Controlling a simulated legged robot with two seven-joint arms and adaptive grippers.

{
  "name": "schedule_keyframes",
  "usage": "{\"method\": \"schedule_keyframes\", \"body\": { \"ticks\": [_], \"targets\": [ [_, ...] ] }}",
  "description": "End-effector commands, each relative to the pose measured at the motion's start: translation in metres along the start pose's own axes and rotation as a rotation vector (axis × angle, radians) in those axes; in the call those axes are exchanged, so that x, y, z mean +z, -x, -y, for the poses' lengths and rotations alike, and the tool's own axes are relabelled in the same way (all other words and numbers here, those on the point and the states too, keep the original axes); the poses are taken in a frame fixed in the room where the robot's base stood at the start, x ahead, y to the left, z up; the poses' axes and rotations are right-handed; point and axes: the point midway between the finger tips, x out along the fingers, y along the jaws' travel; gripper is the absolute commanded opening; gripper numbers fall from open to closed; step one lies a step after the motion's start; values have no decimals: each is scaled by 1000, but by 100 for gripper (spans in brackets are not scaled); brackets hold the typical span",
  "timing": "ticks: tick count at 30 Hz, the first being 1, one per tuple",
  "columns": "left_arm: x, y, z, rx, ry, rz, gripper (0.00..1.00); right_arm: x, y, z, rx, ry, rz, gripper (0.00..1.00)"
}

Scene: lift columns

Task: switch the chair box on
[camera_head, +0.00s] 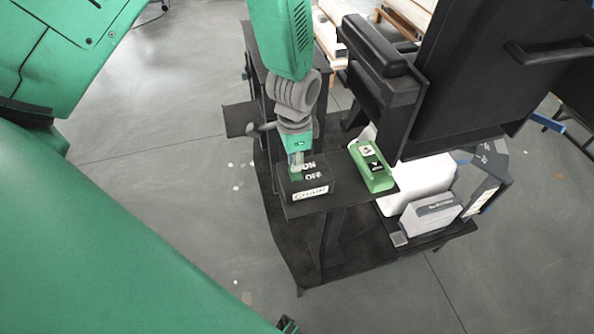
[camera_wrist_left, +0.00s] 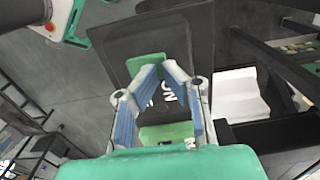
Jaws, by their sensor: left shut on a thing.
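The chair box (camera_head: 310,192) is a dark box with white ON and OFF lettering on top and a white CHAIR label on its front edge. It sits on a black stand. My left gripper (camera_head: 296,163) reaches down onto its top, at the left of the ON lettering. In the left wrist view its blue-padded fingers (camera_wrist_left: 163,72) are close together over the box top, with white lettering between them. The gripper is shut on the box's switch, which the fingers mostly hide; its exact position cannot be told. My right gripper is not in view.
A green case (camera_head: 371,167) lies just right of the chair box. A large black chair-like seat (camera_head: 480,70) rises behind it. A white bin (camera_head: 420,180) and a grey box (camera_head: 430,215) stand lower right. Open floor lies left and in front.

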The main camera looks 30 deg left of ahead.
Motion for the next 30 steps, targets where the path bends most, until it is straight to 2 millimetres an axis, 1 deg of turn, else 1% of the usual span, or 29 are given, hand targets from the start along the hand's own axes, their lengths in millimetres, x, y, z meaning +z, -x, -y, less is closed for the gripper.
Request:
{"method": "schedule_keyframes", "body": {
  "ticks": [1, 4, 8, 30],
  "targets": [
    [0, -3, -3, 7, -2, 2, 0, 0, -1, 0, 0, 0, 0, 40],
    [0, -3, -3, 8, -2, 2, 0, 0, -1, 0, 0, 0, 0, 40],
    [1, 2, -4, 9, -2, 4, 0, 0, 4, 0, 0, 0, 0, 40],
    [0, 62, -2, 6, -1, 2, 0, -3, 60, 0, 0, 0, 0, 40]
  ]
}}
